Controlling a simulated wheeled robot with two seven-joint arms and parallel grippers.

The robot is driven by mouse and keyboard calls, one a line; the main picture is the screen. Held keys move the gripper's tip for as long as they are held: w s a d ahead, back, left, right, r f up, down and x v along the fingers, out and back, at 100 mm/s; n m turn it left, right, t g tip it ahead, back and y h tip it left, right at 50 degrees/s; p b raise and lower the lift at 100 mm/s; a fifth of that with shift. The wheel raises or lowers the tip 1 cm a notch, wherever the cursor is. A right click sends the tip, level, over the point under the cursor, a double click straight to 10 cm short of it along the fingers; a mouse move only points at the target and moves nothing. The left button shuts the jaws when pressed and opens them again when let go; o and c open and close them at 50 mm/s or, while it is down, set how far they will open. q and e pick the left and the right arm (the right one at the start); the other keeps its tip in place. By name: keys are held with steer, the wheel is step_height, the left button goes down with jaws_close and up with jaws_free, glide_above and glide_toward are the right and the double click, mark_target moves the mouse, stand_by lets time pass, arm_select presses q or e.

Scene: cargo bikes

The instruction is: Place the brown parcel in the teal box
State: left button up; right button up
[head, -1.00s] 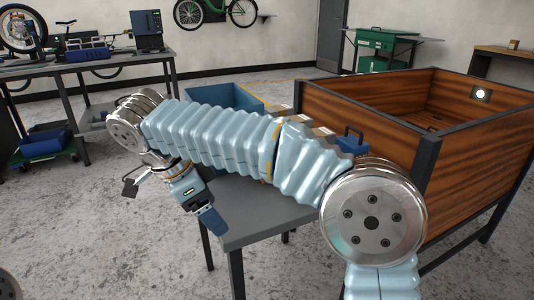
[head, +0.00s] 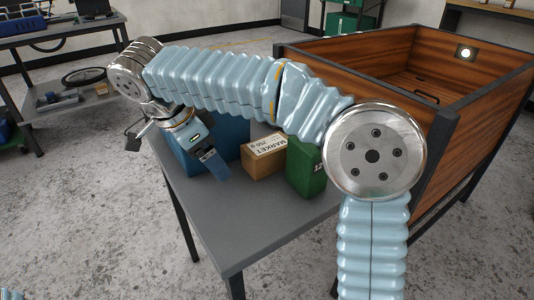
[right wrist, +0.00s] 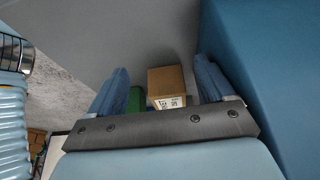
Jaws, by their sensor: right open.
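The brown parcel (head: 264,160), with a white MARKET label, lies on the grey table in the head view. The teal box (head: 236,134) stands beside it on the left, largely hidden behind my right arm; its inside is not visible. My right gripper (head: 213,165) is in front of the box, left of the parcel. In the right wrist view, its blue fingers (right wrist: 161,70) are apart and empty. The parcel (right wrist: 167,82) shows beyond the gap between them, and the box's wall (right wrist: 270,60) fills the right side. My left gripper is not in view.
A dark green container (head: 306,170) stands right next to the parcel. A large wooden cargo box (head: 480,140) rises on the right. The front of the grey table (head: 240,220) is clear. A workbench (head: 60,55) stands at the back left.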

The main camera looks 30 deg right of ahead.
mark_target(267, 145)
steer(key=d, duration=1.2)
steer(key=shift+w+d, duration=0.1)
steer(key=shift+w, duration=0.3)
steer(key=shift+d+f, duration=0.15)
steer(key=shift+d, duration=0.05)
steer(key=x, duration=0.4)
steer(key=shift+f, duration=0.25)
steer(key=shift+d+f, duration=0.1)
steer(key=shift+f+b, duration=0.25)
steer(key=shift+b, duration=0.15)
steer(key=c, duration=0.9)
steer(key=shift+r, duration=0.2)
